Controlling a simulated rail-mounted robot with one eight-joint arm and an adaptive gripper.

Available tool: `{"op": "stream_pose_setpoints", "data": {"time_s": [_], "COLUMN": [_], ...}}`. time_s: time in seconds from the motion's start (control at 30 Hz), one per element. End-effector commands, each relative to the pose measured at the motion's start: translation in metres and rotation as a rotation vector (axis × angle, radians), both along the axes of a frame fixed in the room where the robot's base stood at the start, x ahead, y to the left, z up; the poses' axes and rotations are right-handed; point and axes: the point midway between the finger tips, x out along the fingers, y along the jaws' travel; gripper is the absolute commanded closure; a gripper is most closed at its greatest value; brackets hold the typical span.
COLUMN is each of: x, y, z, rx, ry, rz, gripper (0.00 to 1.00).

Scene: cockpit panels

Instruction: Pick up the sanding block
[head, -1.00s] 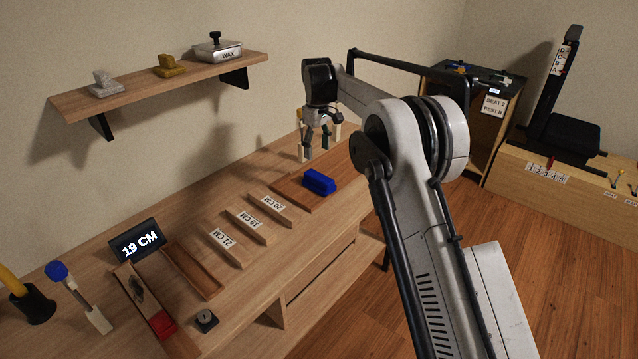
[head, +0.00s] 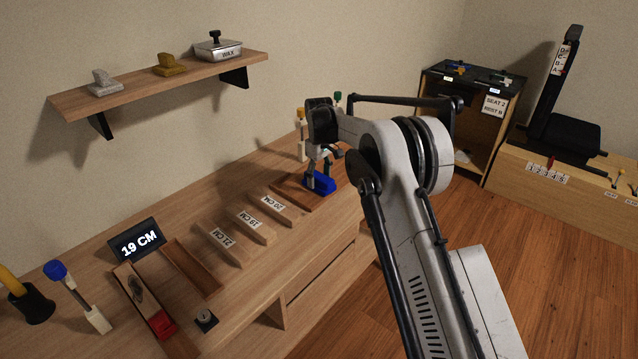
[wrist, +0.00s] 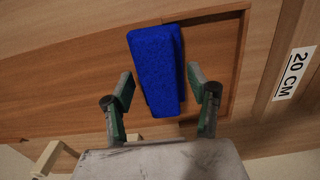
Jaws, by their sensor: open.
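A blue, rough-textured block (head: 322,186), which I take for the sanding block, lies on a reddish-brown wooden board (head: 291,190) on the workbench. My gripper (head: 318,172) is over the block, pointing down. In the wrist view the block (wrist: 156,62) appears between the two open fingers of my gripper (wrist: 160,85), one on each side, with a narrow gap to each. The block's far end extends beyond the fingertips. I cannot tell how far down its sides the fingertips reach.
Wooden pieces labelled 20 CM (head: 272,204), 19 CM (head: 257,222) and 21 CM (head: 226,243) lie left of the board. A 19 CM display (head: 137,240) stands further left. Upright brushes stand behind my gripper. A wall shelf (head: 150,85) is above the bench.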

Motion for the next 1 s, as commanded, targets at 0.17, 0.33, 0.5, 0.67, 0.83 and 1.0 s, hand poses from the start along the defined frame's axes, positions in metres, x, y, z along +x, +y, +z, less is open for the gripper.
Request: {"op": "stream_pose_setpoints", "data": {"time_s": [0.17, 0.33, 0.5, 0.67, 0.83, 1.0], "x": [0.0, -0.0001, -0.0001, -0.0001, -0.0001, -0.0002], "y": [0.0001, 0.0002, 0.0002, 0.0002, 0.0002, 0.0002], "z": [-0.0021, -0.002, -0.0022, -0.0025, -0.0023, 0.0057], "rx": [0.0, 0.0, 0.0, 0.0, 0.0, 0.0], "ry": [0.0, 0.0, 0.0, 0.0, 0.0, 0.0], "rz": [0.0, 0.0, 0.0, 0.0, 0.0, 0.0], "gripper": [0.46, 0.62, 0.85, 0.96, 0.96, 0.96]}}
